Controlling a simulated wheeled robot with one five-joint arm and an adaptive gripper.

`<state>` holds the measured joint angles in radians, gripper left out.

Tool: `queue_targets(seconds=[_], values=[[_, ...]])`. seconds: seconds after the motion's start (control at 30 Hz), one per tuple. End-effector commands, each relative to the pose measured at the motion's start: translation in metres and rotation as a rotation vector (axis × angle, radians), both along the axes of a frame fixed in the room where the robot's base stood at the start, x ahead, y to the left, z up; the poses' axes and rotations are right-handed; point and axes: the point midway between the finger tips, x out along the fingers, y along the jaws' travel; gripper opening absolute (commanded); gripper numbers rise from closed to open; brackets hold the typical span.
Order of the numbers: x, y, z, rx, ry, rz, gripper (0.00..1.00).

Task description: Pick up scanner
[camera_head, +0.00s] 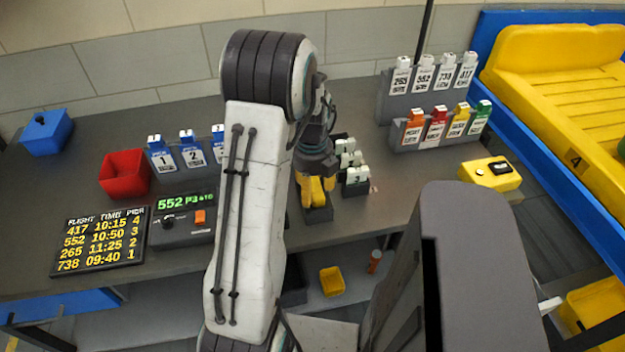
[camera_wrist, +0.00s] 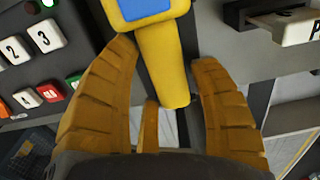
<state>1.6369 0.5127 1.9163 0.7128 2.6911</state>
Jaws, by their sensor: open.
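The yellow scanner (camera_wrist: 163,70) with a blue screen shows at the top middle of the wrist view, its handle pointing down towards my palm. In the head view the scanner (camera_head: 315,192) sits upright in a dark holder (camera_head: 318,215) on the grey desk, partly hidden by my gripper. My gripper (camera_wrist: 166,58) is open, with one yellow finger on each side of the scanner's handle. Small gaps seem to show between fingers and handle; I cannot tell about contact. My gripper also shows in the head view (camera_head: 316,180).
A console with a green display (camera_head: 185,203) is to the left. Numbered tag racks (camera_head: 440,130) and a yellow box (camera_head: 490,174) are at the right. The desk front edge is close.

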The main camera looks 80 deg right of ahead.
Motion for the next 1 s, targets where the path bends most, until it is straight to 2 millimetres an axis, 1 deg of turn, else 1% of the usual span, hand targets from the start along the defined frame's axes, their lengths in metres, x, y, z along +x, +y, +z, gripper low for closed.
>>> queue_targets(seconds=[0.13,0.37,0.4,0.9,0.93,1.0], values=[[0.0001,0.0001,-0.0078,0.0,0.0,0.0,0.56],[0.0001,0.0,-0.0086,0.0,0.0,0.001,0.56],[0.0001,0.0,-0.0086,0.0,0.0,0.001,0.58],[0.0001,0.0,-0.0083,0.0,0.0,0.001,0.13],[0.0001,0.0,-0.0084,0.0,0.0,0.001,0.11],[0.0001,-0.0003,-0.008,-0.001,0.001,0.001,0.1]])
